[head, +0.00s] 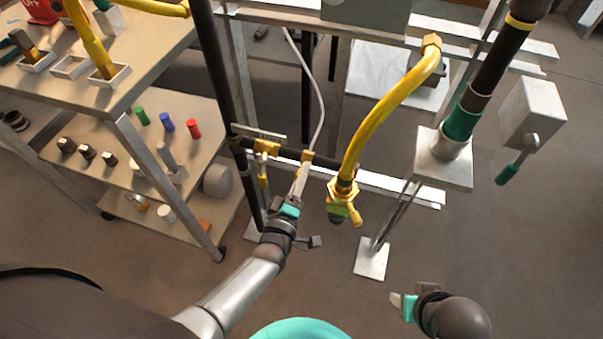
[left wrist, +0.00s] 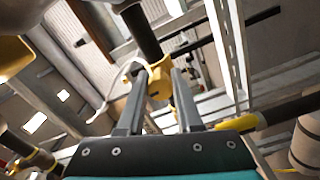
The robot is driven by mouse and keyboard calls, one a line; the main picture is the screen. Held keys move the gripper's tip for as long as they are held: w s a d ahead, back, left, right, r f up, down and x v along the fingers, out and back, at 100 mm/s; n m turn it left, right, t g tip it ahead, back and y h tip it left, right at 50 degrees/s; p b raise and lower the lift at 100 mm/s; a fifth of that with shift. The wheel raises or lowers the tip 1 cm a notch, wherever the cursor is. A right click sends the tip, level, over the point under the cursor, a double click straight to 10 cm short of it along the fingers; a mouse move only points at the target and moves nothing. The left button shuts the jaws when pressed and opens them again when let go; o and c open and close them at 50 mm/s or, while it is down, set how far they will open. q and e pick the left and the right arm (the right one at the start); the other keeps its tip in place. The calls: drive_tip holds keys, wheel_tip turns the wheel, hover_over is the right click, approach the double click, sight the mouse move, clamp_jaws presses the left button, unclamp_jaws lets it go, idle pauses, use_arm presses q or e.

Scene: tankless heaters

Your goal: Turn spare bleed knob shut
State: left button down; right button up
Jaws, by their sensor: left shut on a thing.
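The bleed knob (head: 307,156) is a small brass piece on a black horizontal pipe, left of centre in the head view. It also shows as a brass-yellow piece (left wrist: 159,86) between the fingers in the left wrist view. My left gripper (head: 304,169) reaches up to it from below and is shut on it; its fingers partly cover it. My right gripper (head: 403,304) is low at the right, away from the pipes, and whether its fingers are open or shut does not show clearly.
Left of the knob, another brass fitting (head: 266,147) sits on the same pipe. A yellow hose (head: 392,103) with a brass valve (head: 344,202) hangs close on the right. A shelved bench (head: 160,57) stands at the left; a green-handled lever (head: 508,173) is at the right.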

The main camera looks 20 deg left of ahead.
use_arm(q)
drive_tip(key=shift+m, duration=0.6)
use_arm(e)
drive_tip(key=shift+f, duration=0.3)
use_arm(q)
drive_tip(key=c, duration=0.6)
unclamp_jaws()
use_arm(e)
drive_tip(key=shift+r, duration=0.15)
use_arm(q)
drive_tip(key=shift+s, duration=0.15)
drive_tip(key=shift+s, duration=0.25)
drive_tip(key=s+p, duration=0.1)
drive_tip(key=s, duration=0.3)
drive_tip(key=s+p, duration=0.1)
drive_tip(key=s, duration=0.4)
drive_tip(key=s+p, duration=0.1)
drive_tip(key=s, duration=0.4)
drive_tip(key=shift+s+a+p, duration=0.25)
drive_tip(key=shift+p, duration=0.15)
use_arm(e)
drive_tip(key=s+f+g, duration=0.1)
drive_tip(key=s+f, duration=0.2)
drive_tip(key=f, duration=0.4)
drive_tip(key=shift+s+d, duration=0.15)
drive_tip(key=shift+d, duration=0.15)
drive_tip(key=shift+f, duration=0.1)
